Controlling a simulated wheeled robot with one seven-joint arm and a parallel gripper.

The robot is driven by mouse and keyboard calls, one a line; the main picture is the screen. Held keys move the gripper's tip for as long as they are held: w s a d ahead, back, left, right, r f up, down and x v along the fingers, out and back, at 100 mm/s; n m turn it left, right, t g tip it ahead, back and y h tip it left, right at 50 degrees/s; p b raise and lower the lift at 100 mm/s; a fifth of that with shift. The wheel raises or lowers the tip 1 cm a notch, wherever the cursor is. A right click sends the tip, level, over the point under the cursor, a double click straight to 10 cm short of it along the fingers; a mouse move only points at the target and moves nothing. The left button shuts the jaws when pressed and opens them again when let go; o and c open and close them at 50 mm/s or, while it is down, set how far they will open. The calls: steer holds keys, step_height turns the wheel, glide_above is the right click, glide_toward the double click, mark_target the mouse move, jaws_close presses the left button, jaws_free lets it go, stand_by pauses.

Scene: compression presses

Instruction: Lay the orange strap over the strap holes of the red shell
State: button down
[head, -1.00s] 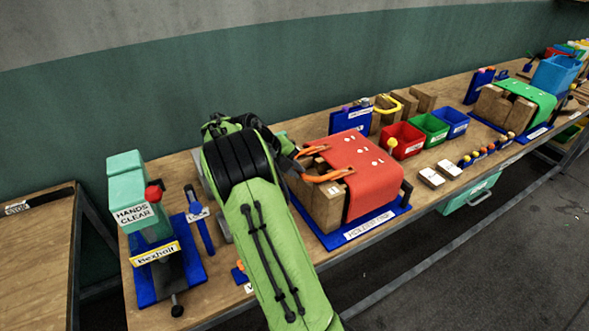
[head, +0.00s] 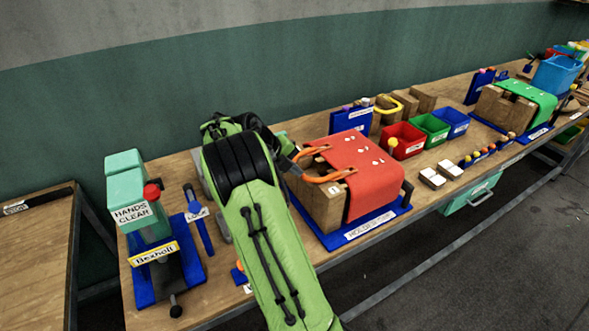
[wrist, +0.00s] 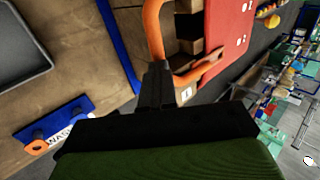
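The red shell (head: 372,180) is draped over a wooden block on a blue base in the head view; its red edge also shows at the top of the wrist view (wrist: 228,30). Small white marks dot its top; I cannot tell which are the strap holes. My green arm hides part of the bench.
A teal press (head: 130,205) stands at the left. Red (head: 402,141), green (head: 430,128) and blue (head: 454,122) bins stand right of the shell. A green shell (head: 525,92) is farther right. A blue holder with an orange ring (wrist: 37,147) lies on the bench.

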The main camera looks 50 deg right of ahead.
steer(key=shift+w+a+f+b, duration=0.1)
steer(key=shift+a+b, duration=0.05)
steer(key=shift+b, duration=0.2)
stand_by(0.5)
steer(key=c, duration=1.4)
jaws_free()
steer(key=p+v, duration=0.5)
steer(key=v, duration=1)
steer(key=shift+a+r, duration=0.15)
steer(key=shift+r, duration=0.25)
